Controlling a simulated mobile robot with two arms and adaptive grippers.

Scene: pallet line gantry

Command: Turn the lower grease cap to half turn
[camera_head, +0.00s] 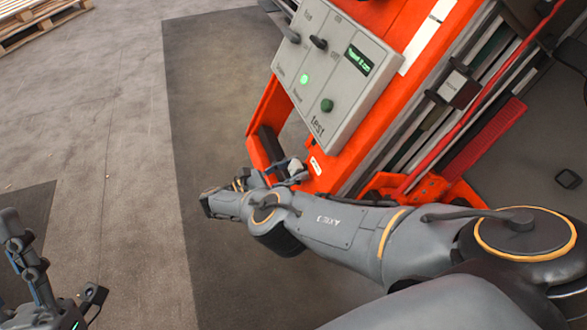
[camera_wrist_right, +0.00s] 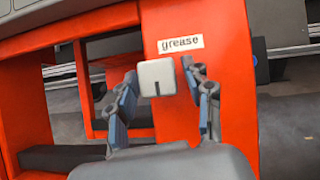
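In the right wrist view a white, square-faced grease cap (camera_wrist_right: 157,76) sits on the orange panel, below and left of a "grease" label (camera_wrist_right: 181,44). A short dark mark points to its lower edge. My right gripper (camera_wrist_right: 159,69) is open, with one finger on each side of the cap. A small gap shows on the right; I cannot tell whether the left finger touches. In the head view my right gripper (camera_head: 284,171) is small and partly hidden at the orange frame. My left gripper (camera_head: 22,246) is at the lower left edge, cut off, with its finger opening unclear.
A grey control box (camera_head: 336,75) with knobs, a lit green button and a small display stands above my right gripper. The orange frame (camera_head: 408,22) and rails (camera_head: 440,125) lie behind. Dark mat (camera_head: 205,95) and bare floor lie left. A wooden pallet (camera_head: 30,20) is far off.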

